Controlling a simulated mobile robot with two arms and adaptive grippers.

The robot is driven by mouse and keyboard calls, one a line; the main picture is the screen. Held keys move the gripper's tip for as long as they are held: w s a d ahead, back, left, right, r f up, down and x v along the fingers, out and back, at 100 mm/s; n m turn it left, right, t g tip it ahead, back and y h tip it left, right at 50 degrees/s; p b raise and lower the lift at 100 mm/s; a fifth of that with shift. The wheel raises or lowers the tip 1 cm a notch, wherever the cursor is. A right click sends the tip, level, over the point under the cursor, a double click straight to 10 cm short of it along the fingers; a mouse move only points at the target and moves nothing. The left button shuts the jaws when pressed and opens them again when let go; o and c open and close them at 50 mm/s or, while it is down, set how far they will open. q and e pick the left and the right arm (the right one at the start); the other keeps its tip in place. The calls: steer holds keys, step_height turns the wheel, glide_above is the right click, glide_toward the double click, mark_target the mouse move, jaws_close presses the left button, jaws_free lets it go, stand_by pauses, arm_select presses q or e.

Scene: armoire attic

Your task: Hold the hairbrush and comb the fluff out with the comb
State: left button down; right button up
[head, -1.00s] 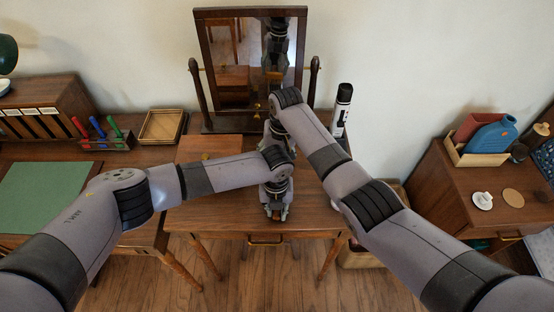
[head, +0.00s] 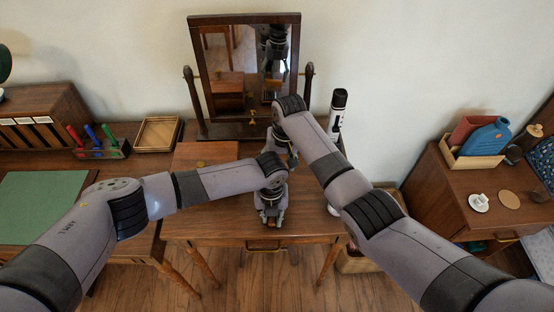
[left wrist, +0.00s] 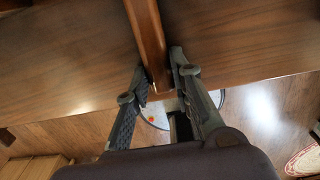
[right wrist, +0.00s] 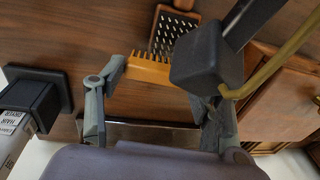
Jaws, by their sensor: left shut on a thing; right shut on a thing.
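The left gripper (head: 272,220) is low over the front of the middle table in the head view. In the left wrist view its fingers are shut on the brown wooden handle of the hairbrush (left wrist: 148,35). In the right wrist view the dark, bristled hairbrush head (right wrist: 173,30) shows, with pale specks among its bristles. The right gripper (right wrist: 158,82) is shut on the yellow-wood comb (right wrist: 150,70). The comb's teeth lie at the near edge of the brush head; contact is unclear. A dark block hides part of the comb. Fluff cannot be made out clearly.
A tilting mirror (head: 245,70) stands at the back of the table (head: 215,222). A white and black spray can (head: 337,115) stands right of it. A wooden tray (head: 158,134) and colored-handled tools (head: 90,135) are at left. My crossed arms hide much of the tabletop.

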steer(key=shift+s, duration=1.35)
steer(key=shift+r, duration=3.45)
steer(key=d+r, duration=0.3)
steer(key=d, duration=0.6)
steer(key=w+a+f, duration=0.1)
steer(key=a, duration=0.3)
steer(key=w+a+f, duration=0.1)
steer(key=a, duration=0.3)
steer(key=w+a+f, duration=0.1)
steer(key=w+a, duration=0.1)
steer(key=a, duration=0.2)
steer(key=shift+f, duration=2.6)
